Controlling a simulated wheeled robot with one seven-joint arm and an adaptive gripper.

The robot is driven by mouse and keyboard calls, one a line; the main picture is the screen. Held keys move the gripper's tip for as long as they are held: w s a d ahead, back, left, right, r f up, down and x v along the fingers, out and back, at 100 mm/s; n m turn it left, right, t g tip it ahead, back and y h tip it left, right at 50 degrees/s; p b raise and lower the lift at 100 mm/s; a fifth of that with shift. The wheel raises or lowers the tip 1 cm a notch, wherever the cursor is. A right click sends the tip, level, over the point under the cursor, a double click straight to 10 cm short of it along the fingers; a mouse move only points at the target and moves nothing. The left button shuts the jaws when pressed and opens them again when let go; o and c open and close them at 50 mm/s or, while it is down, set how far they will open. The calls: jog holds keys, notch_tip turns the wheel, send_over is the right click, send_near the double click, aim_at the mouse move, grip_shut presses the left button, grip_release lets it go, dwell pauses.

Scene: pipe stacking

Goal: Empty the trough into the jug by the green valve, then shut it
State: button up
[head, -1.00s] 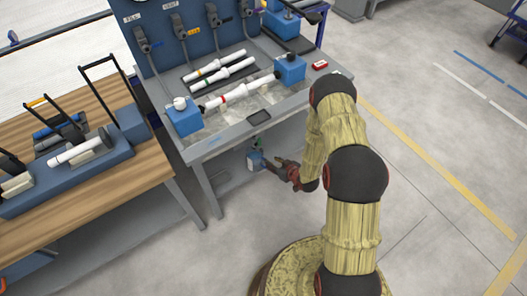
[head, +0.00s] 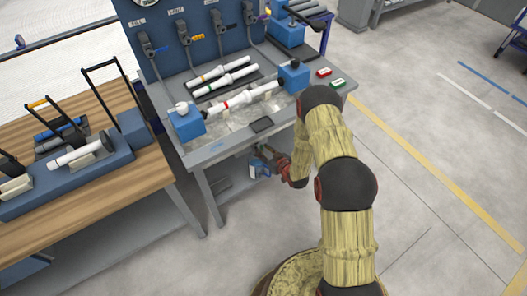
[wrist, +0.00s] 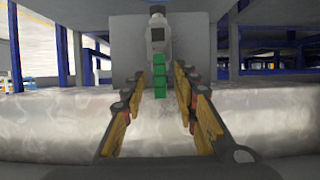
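The green valve (wrist: 159,77) is in the middle of the wrist view, a green handle below a grey body under the bench. My gripper (wrist: 162,80) is open, with one finger on each side of the handle. I see a gap on the left; the right finger is very close, and I cannot tell whether it touches. In the head view my gripper (head: 268,153) is under the bench's front edge, just above the bluish jug (head: 258,171), which it partly covers. The shallow trough (head: 224,131) lies on the bench top between two blue blocks. Its liquid level is unclear.
A white pipe (head: 240,97) spans the blue blocks above the trough. Red (head: 324,72) and green (head: 338,83) buttons sit at the bench's right. A bench leg (head: 205,190) stands left of the jug. The wooden table (head: 110,185) is further left; open floor lies right.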

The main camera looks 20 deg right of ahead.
jog(key=c, duration=0.3)
jog(key=c, duration=0.4)
grip_shut()
dwell(0.3)
